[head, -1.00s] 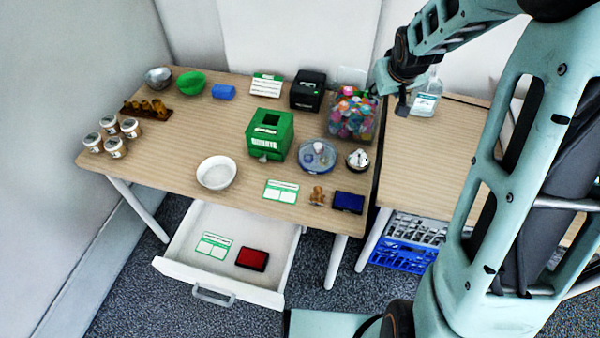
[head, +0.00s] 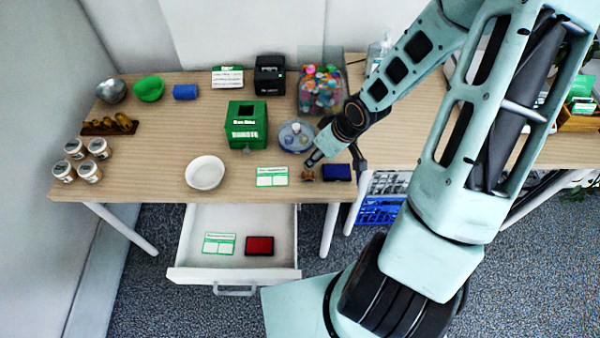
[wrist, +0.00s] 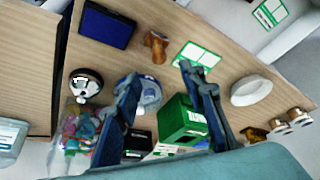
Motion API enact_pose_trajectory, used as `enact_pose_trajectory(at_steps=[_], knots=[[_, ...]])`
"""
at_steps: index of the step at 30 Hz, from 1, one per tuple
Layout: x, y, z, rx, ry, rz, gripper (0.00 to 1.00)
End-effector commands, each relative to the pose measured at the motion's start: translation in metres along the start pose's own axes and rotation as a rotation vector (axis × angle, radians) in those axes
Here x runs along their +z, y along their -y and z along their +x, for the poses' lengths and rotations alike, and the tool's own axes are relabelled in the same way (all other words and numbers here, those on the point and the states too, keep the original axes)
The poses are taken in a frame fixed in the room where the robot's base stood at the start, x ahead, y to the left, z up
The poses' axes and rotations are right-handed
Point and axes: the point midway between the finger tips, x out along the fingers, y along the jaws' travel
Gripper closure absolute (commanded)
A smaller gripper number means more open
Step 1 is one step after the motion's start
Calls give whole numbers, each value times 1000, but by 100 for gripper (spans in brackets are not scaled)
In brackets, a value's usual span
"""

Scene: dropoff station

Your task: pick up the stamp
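The stamp, a small brown wooden-looking piece (head: 308,175), stands near the front edge of the table (head: 150,182), just left of the blue ink pad (head: 337,172). In the wrist view the stamp (wrist: 155,46) lies beyond my fingertips, roughly between their lines, with nothing touching it. My gripper (head: 336,163) is above the front right part of the table, close to the stamp and ink pad. In the wrist view my gripper (wrist: 160,78) has its two fingers spread apart and nothing between them at the tips.
A green-and-white card (head: 272,177) lies left of the stamp, then a white bowl (head: 205,173). Behind are a green box (head: 246,124) and a clear bin of colourful items (head: 320,92). The open drawer (head: 194,240) holds a card and a red pad (head: 259,245).

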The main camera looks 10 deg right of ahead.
Motion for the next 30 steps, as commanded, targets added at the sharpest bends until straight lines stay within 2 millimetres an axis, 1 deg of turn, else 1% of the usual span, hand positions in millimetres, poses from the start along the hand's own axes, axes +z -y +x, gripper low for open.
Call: enact_pose_trajectory(at_steps=[9,12,19,27,30], knots=[[2,2,41,-5,1,-2,62],[2,2,50,-5,0,0,62],[2,1,61,-4,1,0,62],[6,0,96,-5,1,-2,62],[7,0,104,-4,2,0,62]])
